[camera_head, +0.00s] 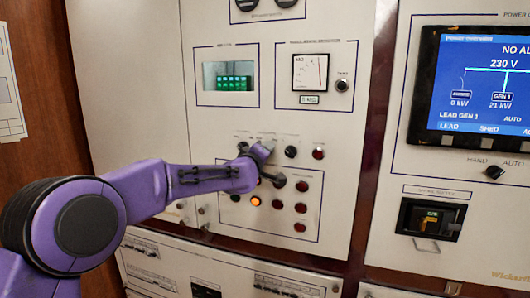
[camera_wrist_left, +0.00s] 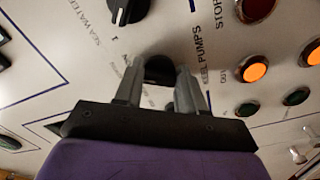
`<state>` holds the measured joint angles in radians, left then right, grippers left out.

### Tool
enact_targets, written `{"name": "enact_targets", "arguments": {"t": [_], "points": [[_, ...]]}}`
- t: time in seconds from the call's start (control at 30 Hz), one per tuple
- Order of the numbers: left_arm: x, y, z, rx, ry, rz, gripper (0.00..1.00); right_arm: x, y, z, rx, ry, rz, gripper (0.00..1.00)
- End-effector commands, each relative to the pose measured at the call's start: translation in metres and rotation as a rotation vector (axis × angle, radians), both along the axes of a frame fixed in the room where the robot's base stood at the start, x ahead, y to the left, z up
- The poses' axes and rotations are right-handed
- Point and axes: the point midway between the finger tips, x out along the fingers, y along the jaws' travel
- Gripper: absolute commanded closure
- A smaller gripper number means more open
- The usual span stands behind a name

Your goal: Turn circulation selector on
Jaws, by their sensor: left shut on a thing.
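A black selector knob (camera_wrist_left: 160,69) on the pale panel sits between the two grey fingers of my left gripper (camera_wrist_left: 159,82). The gripper is shut on this knob, and the fingers hide part of it and its label, so I cannot read its name or position. Another black selector knob (camera_wrist_left: 125,10), near the words "SEA WATER", is at the top of the left wrist view. In the head view my left arm reaches in from the left to the selector row and covers part of it. A black knob (camera_head: 291,152) shows right of the gripper. My right gripper is not in view.
An amber lamp (camera_head: 256,201) and several red lamps (camera_head: 301,208) lie below the selector row. A green-lit display (camera_head: 231,76) and a dial meter (camera_head: 310,72) are above. A blue screen (camera_head: 485,85) is on the right-hand panel.

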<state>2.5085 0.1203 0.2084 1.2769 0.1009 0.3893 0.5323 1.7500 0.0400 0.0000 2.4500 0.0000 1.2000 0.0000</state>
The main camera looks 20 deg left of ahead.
Motion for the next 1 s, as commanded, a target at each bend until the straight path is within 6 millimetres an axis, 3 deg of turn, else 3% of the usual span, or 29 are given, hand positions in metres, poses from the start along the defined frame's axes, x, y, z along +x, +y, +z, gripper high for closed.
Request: {"name": "enact_targets", "arguments": {"t": [0.4, 1.0], "points": [[0.0000, 0.0004, -0.0010, 0.224, -0.006, 0.000, 0.91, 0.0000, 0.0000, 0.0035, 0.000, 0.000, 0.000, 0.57], [0.0000, 0.0001, -0.0014, 0.271, -0.008, -0.002, 0.91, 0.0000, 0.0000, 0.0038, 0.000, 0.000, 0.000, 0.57]]}}
